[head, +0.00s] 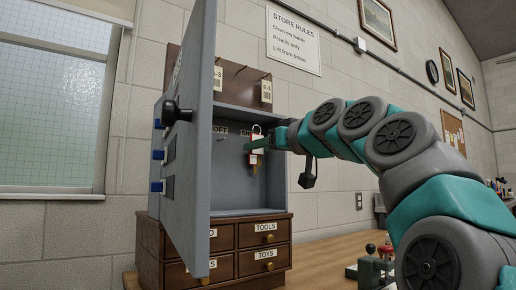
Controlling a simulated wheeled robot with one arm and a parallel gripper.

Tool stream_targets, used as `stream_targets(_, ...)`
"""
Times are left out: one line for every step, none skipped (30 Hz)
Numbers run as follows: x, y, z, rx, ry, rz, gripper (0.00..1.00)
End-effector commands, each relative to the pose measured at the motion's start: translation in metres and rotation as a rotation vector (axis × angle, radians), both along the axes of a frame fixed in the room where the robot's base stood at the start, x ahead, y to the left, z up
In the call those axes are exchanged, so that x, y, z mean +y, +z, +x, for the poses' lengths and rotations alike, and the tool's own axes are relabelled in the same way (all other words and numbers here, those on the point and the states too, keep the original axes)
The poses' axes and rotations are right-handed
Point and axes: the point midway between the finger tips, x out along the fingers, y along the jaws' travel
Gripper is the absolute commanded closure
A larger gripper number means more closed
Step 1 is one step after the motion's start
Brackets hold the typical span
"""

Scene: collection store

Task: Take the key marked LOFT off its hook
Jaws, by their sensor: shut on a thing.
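The grey key cabinet (247,212) stands open on a small wooden drawer chest. Inside, a label ending in "OFT" (219,131) is partly hidden by the door; a small hook shows below it with no key seen on it. A label starting "SH" (246,134) is to its right. My gripper (257,145) reaches in from the right, shut on a key with a red and white tag (254,158), in front of the back wall near the "SH" label. The tag's writing is too small to read. I cannot tell whether the key touches a hook.
The cabinet door (190,150) swings out at the left with a black knob (176,112). The drawer chest (215,240) carries labels such as TOOLS and TOYS.

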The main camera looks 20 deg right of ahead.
Motion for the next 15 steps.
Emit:
stream_targets(0.0000, 0.0001, -0.0001, 0.000, 0.000, 0.000, 1.00)
stream_targets(-0.0001, 0.0002, -0.0001, 0.000, 0.000, 0.000, 1.00)
stream_targets(0.0000, 0.0002, -0.0001, 0.000, 0.000, 0.000, 1.00)
stream_targets(0.0000, 0.0003, -0.0001, -0.001, 0.000, 0.000, 1.00)
stream_targets(-0.0001, 0.0003, -0.0001, -0.001, 0.000, 0.000, 1.00)
stream_targets(-0.0001, 0.0004, -0.0001, -0.001, 0.000, 0.000, 1.00)
stream_targets(-0.0002, 0.0006, -0.0002, -0.001, 0.000, 0.000, 1.00)
stream_targets(-0.0001, 0.0008, -0.0001, -0.001, 0.000, 0.000, 1.00)
stream_targets(-0.0001, 0.0014, -0.0001, -0.001, 0.000, 0.000, 1.00)
stream_targets(-0.0001, 0.0019, -0.0001, -0.001, 0.000, 0.000, 1.00)
stream_targets(-0.0001, 0.0026, -0.0002, -0.001, 0.000, -0.001, 1.00)
stream_targets(0.0000, 0.0037, -0.0002, -0.001, 0.000, -0.001, 1.00)
stream_targets(0.0000, 0.0046, -0.0003, -0.002, 0.000, 0.000, 1.00)
stream_targets(0.0000, 0.0055, -0.0003, -0.002, 0.000, 0.000, 1.00)
stream_targets(0.0001, 0.0067, -0.0004, -0.002, 0.000, 0.000, 1.00)
